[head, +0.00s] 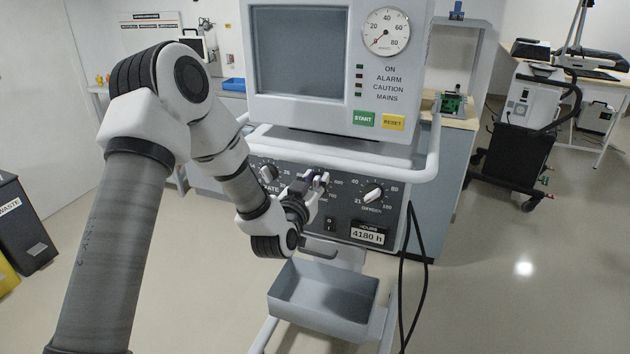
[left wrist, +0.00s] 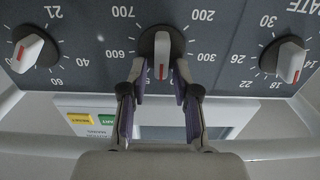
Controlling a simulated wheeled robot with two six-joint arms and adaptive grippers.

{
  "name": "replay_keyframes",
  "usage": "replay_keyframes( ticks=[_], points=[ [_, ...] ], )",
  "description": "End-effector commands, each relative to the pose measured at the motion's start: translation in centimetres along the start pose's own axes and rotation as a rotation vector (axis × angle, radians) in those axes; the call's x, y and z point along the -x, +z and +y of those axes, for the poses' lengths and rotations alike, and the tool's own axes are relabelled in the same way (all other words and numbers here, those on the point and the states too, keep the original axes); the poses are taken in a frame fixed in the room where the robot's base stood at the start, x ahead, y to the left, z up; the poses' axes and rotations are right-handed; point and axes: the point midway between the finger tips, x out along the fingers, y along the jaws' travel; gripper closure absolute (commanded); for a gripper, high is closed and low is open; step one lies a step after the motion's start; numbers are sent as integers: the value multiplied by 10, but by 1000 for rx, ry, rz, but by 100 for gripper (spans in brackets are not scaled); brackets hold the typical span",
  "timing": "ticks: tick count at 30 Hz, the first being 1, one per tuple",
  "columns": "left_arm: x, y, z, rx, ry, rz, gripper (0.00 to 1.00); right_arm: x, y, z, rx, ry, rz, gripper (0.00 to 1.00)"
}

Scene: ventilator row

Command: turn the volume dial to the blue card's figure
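The volume dial (left wrist: 161,52) is in the upper middle of the left wrist view, on a dark panel with an upside-down scale that shows 200, 300, 600 and 700. Its white handle has a red line pointing down in that view, between the 300 and 600 sides; the figures there are hidden. My left gripper (left wrist: 160,70) is open, one purple-padded finger on each side of the dial; I cannot tell if they touch it. In the head view the gripper (head: 319,180) covers most of this dial. I see no blue card. My right gripper is not in view.
The rate dial (head: 268,172) and oxygen dial (head: 373,193) flank the volume dial. A white rail (head: 345,165) runs above the panel, below the monitor (head: 299,50). A grey bin (head: 322,303) hangs below. Black cables (head: 408,270) hang at right.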

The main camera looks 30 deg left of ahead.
Motion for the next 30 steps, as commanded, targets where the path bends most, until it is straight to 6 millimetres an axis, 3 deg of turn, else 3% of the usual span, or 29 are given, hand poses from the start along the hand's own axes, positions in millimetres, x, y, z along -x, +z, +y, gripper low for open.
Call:
replay_keyframes(
  ticks=[9,19,29,30],
  points=[
    [0,1,-1,20,0,0,100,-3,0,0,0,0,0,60],
    [0,6,-9,430,0,2,100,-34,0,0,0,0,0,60],
    [0,3,-9,474,0,-2,100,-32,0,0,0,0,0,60],
    [0,3,-9,474,0,-2,72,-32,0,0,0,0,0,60]
  ],
)
